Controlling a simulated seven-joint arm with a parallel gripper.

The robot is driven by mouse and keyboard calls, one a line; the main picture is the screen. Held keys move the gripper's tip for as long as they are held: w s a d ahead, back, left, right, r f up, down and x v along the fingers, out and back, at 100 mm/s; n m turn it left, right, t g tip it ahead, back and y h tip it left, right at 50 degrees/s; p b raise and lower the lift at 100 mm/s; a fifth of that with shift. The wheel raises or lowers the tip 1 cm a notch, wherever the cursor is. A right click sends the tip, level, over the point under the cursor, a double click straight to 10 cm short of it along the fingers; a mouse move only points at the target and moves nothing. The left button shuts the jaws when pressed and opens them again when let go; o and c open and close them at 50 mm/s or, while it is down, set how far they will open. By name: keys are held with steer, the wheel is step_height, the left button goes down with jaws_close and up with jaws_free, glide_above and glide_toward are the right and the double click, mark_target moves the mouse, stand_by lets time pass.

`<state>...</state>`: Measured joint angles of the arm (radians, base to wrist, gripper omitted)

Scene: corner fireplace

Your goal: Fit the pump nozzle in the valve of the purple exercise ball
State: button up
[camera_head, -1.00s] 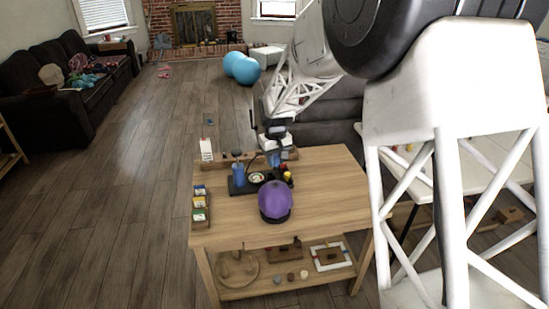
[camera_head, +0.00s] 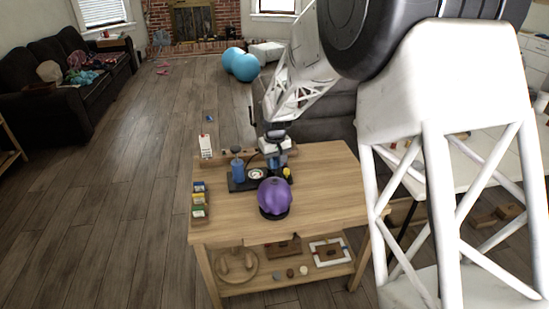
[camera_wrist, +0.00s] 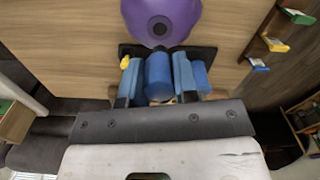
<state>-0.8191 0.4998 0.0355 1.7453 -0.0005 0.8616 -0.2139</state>
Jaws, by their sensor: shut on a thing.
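The purple exercise ball (camera_head: 275,194) sits in a dark ring stand near the front middle of the wooden table. In the wrist view the ball (camera_wrist: 160,10) shows at the top, with its dark round valve (camera_wrist: 159,27) facing the camera. My gripper (camera_head: 273,159) is behind the ball, over the back of the pump. In the wrist view its blue pads (camera_wrist: 158,62) are shut on a blue cylinder, apparently the pump nozzle's grip (camera_wrist: 158,78).
A yellow-topped item (camera_head: 288,174) stands right of the gauge, close to my gripper. The right of the tabletop (camera_head: 325,190) is clear.

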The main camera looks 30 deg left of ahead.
mark_target(275, 170)
steer(key=shift+f, duration=1.85)
steer(key=shift+f, duration=1.45)
stand_by(1.6)
steer(key=o, duration=0.9)
steer(key=shift+o, duration=0.2)
steer(key=shift+r, duration=0.1)
steer(key=shift+r, duration=3.85)
